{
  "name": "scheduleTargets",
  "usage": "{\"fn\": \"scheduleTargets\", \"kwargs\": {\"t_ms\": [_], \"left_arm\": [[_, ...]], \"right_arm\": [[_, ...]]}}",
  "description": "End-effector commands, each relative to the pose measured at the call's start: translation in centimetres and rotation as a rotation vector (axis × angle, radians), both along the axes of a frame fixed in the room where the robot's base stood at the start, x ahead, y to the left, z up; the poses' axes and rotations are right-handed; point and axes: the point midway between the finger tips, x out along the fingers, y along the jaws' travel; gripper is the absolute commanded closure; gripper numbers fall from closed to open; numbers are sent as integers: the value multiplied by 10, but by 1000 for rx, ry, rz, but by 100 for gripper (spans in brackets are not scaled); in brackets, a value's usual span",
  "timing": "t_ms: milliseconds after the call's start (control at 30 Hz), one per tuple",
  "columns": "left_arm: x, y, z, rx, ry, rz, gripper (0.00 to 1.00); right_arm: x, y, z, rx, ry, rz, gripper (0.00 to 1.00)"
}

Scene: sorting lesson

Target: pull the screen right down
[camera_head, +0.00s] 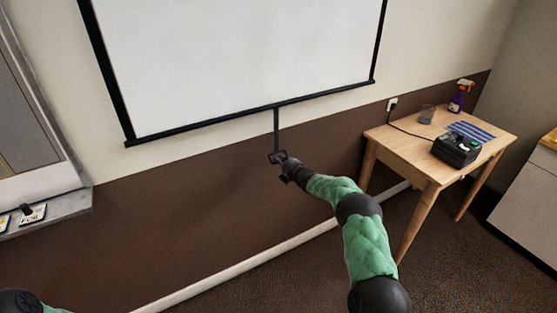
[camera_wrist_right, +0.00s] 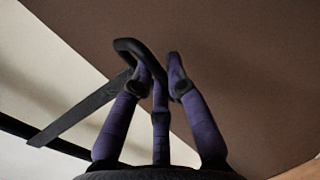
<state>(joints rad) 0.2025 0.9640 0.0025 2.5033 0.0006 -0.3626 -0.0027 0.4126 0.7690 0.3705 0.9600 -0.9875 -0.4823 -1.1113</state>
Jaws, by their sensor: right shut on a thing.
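The white projector screen (camera_head: 240,60) with its black border hangs on the wall in the head view, partly lowered. Its black bottom bar (camera_head: 215,120) sits a little above the brown lower wall. A dark strap (camera_head: 276,128) hangs from the bar and ends in a pull loop (camera_head: 275,157). My right gripper (camera_head: 281,158) is at this loop. In the right wrist view, the black loop (camera_wrist_right: 129,44) passes between the purple fingers of my right gripper (camera_wrist_right: 160,75), which is shut on it. Of my left arm, only a part shows at the bottom left; its gripper is out of view.
A board ledge (camera_head: 65,206) juts out at the left. The wall below the screen is clear.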

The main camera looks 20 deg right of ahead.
Motion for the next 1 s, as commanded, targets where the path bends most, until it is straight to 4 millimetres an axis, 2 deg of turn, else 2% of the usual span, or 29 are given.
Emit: {"fn": "scheduleTargets", "kwargs": {"t_ms": [333,367,400,767,1000], "left_arm": [[0,0,0,0,0,0,60],[0,0,0,0,0,0,60],[0,0,0,0,0,0,60],[0,0,0,0,-1,0,60],[0,0,0,0,-1,0,60]], "right_arm": [[0,-2,1,-1,-2,-2,100],[0,-2,1,-1,-2,-2,76],[0,-2,1,-1,-3,-2,73],[-1,-1,1,0,-2,-1,73],[-19,-3,7,0,-3,-1,73]]}}
